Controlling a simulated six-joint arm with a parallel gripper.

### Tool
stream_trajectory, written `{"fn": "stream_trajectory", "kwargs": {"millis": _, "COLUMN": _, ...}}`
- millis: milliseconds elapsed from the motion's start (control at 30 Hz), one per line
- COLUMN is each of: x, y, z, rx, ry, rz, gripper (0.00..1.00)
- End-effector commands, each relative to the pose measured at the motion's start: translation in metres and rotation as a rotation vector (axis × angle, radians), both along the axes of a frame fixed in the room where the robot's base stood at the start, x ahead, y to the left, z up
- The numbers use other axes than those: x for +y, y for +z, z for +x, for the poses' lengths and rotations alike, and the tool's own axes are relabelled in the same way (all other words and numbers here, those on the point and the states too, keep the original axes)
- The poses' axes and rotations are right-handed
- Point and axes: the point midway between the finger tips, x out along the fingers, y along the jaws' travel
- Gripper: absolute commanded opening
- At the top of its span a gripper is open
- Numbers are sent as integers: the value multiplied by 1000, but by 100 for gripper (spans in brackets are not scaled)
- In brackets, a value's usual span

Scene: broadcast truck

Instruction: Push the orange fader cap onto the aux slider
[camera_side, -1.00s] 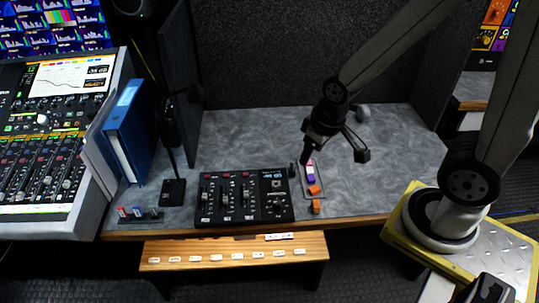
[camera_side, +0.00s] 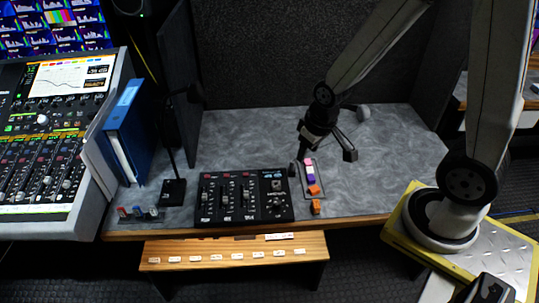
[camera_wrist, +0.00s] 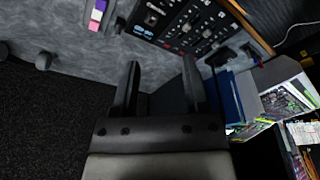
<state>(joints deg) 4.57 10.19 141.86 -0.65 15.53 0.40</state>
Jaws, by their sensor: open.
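Two orange fader caps show in the side view. One orange cap (camera_side: 314,190) lies at the near end of a small tray, and another orange cap (camera_side: 316,207) sits just in front of it near the desk edge. The black slider panel (camera_side: 245,217) stands to the left of the tray; part of the panel (camera_wrist: 200,25) also shows at the top of the wrist view. I cannot tell which slider is the aux one. My gripper (camera_wrist: 162,66) is open with nothing between its fingers. In the side view it hangs above the desk behind the tray.
The tray (camera_side: 324,195) also holds pink, white and purple caps. A black stand (camera_side: 173,192) and small coloured items (camera_side: 138,213) are left of the panel. A wooden ledge (camera_side: 235,246) with labels runs below.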

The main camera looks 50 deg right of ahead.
Motion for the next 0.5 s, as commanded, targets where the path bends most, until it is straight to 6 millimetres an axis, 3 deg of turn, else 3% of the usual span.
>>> {"fn": "stream_trajectory", "kwargs": {"millis": 500, "x": -68, "y": -96, "z": 30, "rx": 42, "ry": -174, "rz": 4, "gripper": 57}}
